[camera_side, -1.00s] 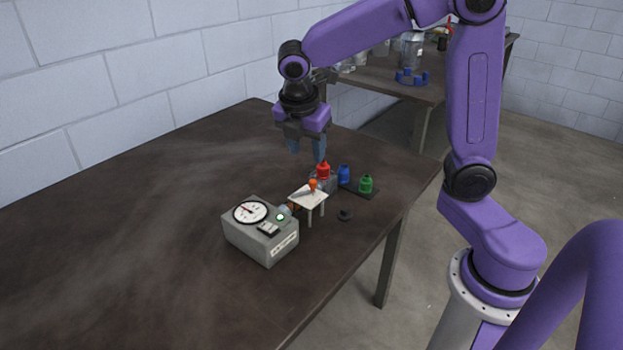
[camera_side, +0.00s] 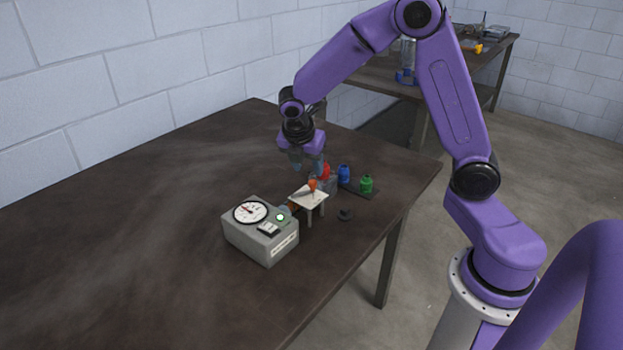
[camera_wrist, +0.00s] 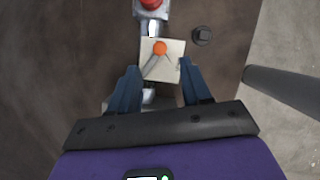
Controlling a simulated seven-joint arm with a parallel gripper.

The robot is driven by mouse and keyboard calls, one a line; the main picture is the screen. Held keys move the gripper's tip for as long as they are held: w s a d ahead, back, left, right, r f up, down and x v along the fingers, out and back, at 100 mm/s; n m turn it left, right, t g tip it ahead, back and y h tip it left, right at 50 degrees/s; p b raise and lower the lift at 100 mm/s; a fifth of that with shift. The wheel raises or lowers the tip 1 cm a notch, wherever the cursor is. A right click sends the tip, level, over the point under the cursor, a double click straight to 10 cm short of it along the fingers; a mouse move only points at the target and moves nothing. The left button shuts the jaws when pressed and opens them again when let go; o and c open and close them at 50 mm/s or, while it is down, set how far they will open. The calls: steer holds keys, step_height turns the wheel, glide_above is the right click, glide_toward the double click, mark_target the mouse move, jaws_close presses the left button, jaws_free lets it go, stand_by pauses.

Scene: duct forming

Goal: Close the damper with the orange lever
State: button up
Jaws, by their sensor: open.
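The orange lever (camera_side: 312,184) stands up from a small pale plate (camera_side: 303,199) on legs. The lever's rounded orange tip also shows in the wrist view (camera_wrist: 160,47), above a pale square top. My gripper (camera_side: 307,166) is open and points down, just behind and above the lever in the side view. In the wrist view my gripper (camera_wrist: 160,67) has its two blue fingers spread, with the orange tip beyond them and between their lines. No contact with the lever is visible. The damper's inner flap cannot be made out.
A grey box (camera_side: 262,240) with a dial and a lit green light stands left of the plate. Red (camera_side: 325,170), blue (camera_side: 344,173) and green (camera_side: 366,184) items stand behind and right. A black disc (camera_side: 345,214) lies nearby. The table's left side is clear.

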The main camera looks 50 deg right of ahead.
mark_target(312, 182)
steer(key=x, duration=0.6)
steer(key=shift+d+f, duration=0.15)
steer(key=shift+f, duration=0.05)
jaws_close()
